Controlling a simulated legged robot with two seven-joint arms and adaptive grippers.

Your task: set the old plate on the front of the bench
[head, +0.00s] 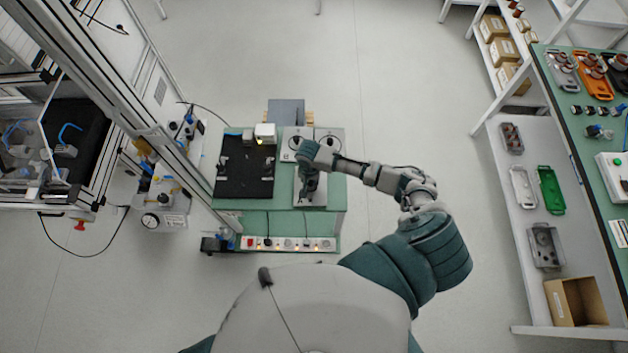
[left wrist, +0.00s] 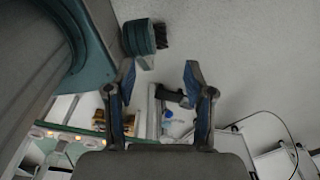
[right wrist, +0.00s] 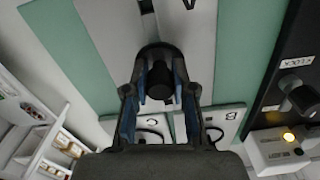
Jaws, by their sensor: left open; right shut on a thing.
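My right gripper (head: 309,192) is over the right side of the green bench (head: 334,199). It is shut on a dark knob (right wrist: 165,80), which shows between the fingers in the right wrist view. A light grey plate (head: 312,201) lies under the gripper near the bench's front; the gripper covers part of it. I cannot tell whether the plate touches the bench top. The plate's pale surface also fills the area above the fingers in the right wrist view (right wrist: 105,30). My left gripper (left wrist: 160,70) is open and empty in the left wrist view, out of the head view.
Pale panels with dark rings (head: 329,140) lie behind the gripper. A power strip (head: 287,243) runs below the front edge. A shelf (head: 519,205) stands far right.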

